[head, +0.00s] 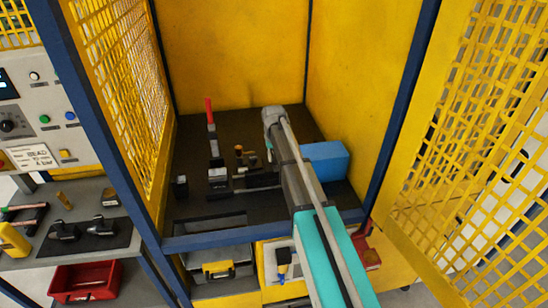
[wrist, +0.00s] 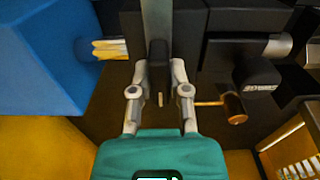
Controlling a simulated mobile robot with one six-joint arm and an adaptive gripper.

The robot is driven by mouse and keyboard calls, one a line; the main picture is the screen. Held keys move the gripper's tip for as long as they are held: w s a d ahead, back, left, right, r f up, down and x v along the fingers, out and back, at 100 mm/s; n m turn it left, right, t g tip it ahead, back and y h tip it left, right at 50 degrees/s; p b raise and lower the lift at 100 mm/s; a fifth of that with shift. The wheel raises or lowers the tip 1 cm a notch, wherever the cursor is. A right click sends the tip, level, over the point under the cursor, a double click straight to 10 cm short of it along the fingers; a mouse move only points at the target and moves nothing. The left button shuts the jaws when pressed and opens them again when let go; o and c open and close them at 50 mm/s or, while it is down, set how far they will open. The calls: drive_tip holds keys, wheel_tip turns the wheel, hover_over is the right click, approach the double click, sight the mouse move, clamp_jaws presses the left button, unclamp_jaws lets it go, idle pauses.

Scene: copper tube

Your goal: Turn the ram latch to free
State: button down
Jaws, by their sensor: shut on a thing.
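In the wrist view, my gripper (wrist: 158,70) has its two fingers either side of a small dark upright tab, which looks like the ram latch (wrist: 158,53). The fingers are closed against it. The tab stands in front of a grey bar and dark machine blocks. Which way the latch is turned cannot be told. In the head view, my arm reaches into the yellow cell and hides most of the gripper and the latch.
A blue block (wrist: 50,55) stands close on the left in the wrist view, with a brass-coloured end beside it. A copper pin with a round knob (wrist: 235,110) sticks out near the right finger. A red-handled lever (head: 209,112) stands at the cell's left. The mesh door (head: 465,140) is open.

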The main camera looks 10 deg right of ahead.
drive_tip(key=c, duration=0.6)
unclamp_jaws()
drive_tip(key=shift+m, duration=0.4)
